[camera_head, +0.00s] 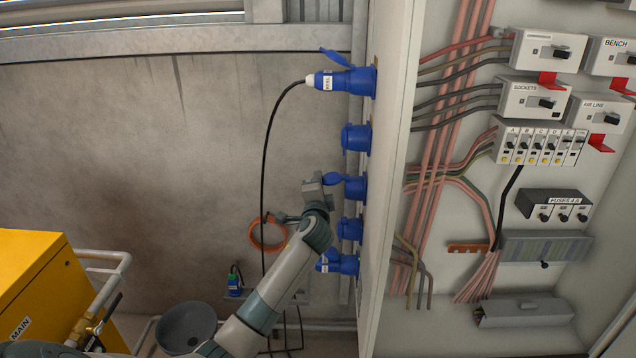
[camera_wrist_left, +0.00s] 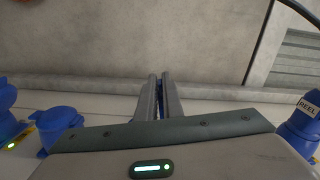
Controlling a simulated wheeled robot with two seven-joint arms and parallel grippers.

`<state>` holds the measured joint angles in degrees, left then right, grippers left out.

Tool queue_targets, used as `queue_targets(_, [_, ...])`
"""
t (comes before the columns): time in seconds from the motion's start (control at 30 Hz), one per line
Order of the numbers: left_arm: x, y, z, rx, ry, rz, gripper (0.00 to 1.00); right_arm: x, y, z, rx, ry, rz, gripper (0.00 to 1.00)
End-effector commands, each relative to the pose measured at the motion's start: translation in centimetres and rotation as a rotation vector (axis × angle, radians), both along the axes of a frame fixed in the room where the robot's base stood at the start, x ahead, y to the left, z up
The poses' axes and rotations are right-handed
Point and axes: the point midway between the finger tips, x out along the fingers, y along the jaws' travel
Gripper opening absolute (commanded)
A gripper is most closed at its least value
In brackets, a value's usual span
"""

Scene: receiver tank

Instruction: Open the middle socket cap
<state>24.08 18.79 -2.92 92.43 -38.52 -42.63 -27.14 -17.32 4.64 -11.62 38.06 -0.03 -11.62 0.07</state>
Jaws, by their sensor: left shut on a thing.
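The middle blue socket (camera_head: 353,187) is third in a column on the cabinet's left side. Its blue cap (camera_head: 335,179) juts out to the left toward my left gripper (camera_head: 322,184). In the left wrist view the two fingers of that gripper (camera_wrist_left: 159,98) are nearly together, with a thin strip of blue between them. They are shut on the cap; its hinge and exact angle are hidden. My right gripper is in neither view.
A plug labelled REEL (camera_head: 328,81) with a black cable sits in the top socket. Other blue sockets (camera_head: 355,138) (camera_head: 349,229) lie close above and below. The open cabinet (camera_head: 395,190) stands right; a yellow machine (camera_head: 40,290) stands lower left.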

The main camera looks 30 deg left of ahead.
Motion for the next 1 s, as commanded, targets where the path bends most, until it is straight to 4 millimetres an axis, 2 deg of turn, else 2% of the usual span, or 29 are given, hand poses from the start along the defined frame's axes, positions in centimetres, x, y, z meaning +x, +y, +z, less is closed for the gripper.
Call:
queue_targets(0.23, [0.0,-0.1,-0.1,0.0,0.001,-0.001,0.0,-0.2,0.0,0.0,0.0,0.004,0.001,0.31])
queue_targets(0.27, [0.0,-0.1,-0.1,0.0,0.001,-0.001,0.14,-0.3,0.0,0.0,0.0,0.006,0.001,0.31])
queue_targets(0.3, [0.0,-0.1,-0.1,0.0,0.001,-0.001,0.23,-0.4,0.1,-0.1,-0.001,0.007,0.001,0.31])
queue_targets(0.73, [-0.2,-0.2,0.0,0.001,0.001,0.0,0.23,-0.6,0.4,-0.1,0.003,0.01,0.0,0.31])
queue_targets(1.0, [-2.1,-1.3,-0.1,0.001,0.0,-0.001,0.23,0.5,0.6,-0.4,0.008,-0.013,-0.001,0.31])
